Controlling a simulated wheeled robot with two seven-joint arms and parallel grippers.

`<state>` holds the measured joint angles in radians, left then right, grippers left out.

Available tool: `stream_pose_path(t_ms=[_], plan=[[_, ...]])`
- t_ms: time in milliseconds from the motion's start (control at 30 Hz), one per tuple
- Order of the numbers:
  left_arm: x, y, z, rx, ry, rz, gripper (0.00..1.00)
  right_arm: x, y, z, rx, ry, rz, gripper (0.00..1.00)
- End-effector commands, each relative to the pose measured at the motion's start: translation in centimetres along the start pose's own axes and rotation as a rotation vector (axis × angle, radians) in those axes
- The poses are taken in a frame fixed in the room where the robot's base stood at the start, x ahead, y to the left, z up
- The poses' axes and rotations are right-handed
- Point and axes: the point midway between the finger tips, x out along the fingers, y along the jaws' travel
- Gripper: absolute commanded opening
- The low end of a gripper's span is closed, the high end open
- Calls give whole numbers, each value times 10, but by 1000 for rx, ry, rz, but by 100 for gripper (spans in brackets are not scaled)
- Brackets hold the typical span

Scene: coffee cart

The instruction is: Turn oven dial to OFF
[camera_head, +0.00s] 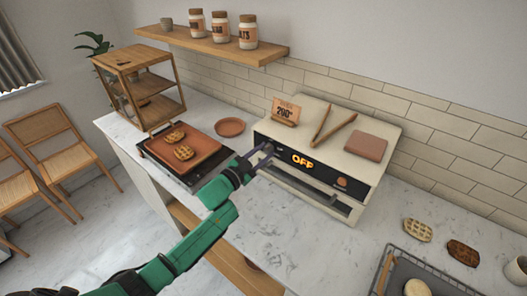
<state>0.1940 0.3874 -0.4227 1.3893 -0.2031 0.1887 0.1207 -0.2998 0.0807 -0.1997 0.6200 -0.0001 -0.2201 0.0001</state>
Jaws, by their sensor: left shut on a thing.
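The cream oven (335,120) stands on the marble counter at the back centre. Its black front panel shows a lit orange display (302,160) that reads OFF. My left gripper (265,155) reaches in from the left and is shut at the left end of that panel, on the dial there. The fingers hide most of the dial, so its pointer angle cannot be seen. A small brown knob (342,182) sits at the right end of the panel, apart from the gripper. My right gripper is out of view.
A sign (286,112), wooden tongs (333,125) and a brown board (366,146) rest on the oven. A griddle (185,152) with two waffles lies left. A rack tray (430,276) stands front right. The counter's front middle is clear.

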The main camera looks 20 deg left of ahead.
Motion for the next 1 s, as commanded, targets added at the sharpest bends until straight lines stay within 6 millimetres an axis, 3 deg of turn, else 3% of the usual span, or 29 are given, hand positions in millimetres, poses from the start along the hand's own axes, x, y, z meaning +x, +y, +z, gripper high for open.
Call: stream_pose_path(t_ms=[400, 1000], plan=[[0, 1, 1, -268, 8, -8, 0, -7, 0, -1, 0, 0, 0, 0], [-1, 2, 3, -333, 8, -9, 0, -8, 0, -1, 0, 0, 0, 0]])
